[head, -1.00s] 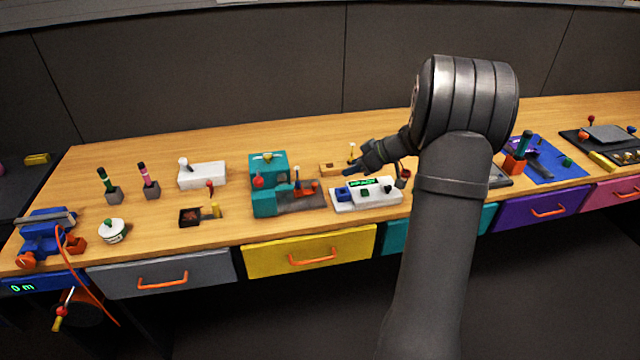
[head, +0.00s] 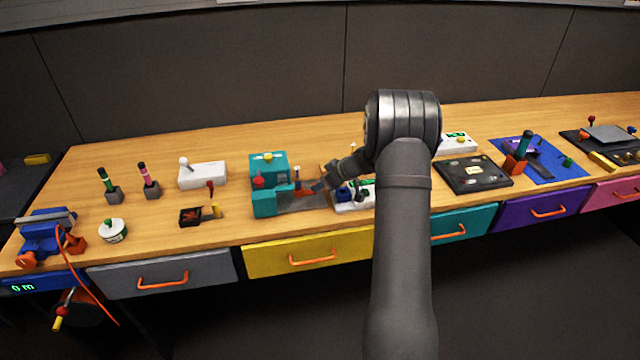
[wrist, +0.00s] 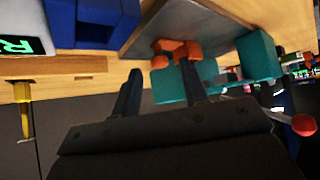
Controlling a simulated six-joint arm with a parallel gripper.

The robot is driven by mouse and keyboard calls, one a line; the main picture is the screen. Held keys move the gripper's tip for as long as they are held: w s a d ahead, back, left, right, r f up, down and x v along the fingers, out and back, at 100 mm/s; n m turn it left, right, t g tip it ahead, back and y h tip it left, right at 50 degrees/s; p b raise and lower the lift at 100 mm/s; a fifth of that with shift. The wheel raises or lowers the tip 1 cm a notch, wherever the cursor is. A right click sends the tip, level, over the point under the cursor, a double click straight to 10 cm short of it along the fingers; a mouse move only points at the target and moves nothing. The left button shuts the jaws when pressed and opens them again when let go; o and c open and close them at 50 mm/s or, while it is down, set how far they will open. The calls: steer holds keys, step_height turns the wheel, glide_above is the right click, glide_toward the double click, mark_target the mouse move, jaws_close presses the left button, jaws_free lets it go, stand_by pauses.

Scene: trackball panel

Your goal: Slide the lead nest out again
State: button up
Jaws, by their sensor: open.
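The teal machine (head: 266,165) stands left of the middle of the bench with a grey plate (head: 305,202) reaching out to its right. An orange piece (head: 304,189), which I take for the lead nest, sits on the plate close to the teal body. In the wrist view the orange nest (wrist: 178,50) lies just beyond my fingertips, with the teal body (wrist: 258,58) to its right. My gripper (wrist: 160,72) is open, its two dark fingers pointing at the nest with nothing gripped. In the head view my gripper (head: 320,186) is just right of the nest; contact cannot be told.
A red-knobbed lever (wrist: 303,124) shows at the right of the wrist view, and the red knob (head: 258,181) is on the teal machine's front. A white device with a blue block (head: 344,194) is close on the right, partly behind my arm. Bare bench lies behind the machine.

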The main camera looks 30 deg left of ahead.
steer(key=shift+x, duration=0.8)
jaws_close()
steer(key=shift+w+d, duration=1.7)
jaws_free()
steer(key=shift+d, duration=0.1)
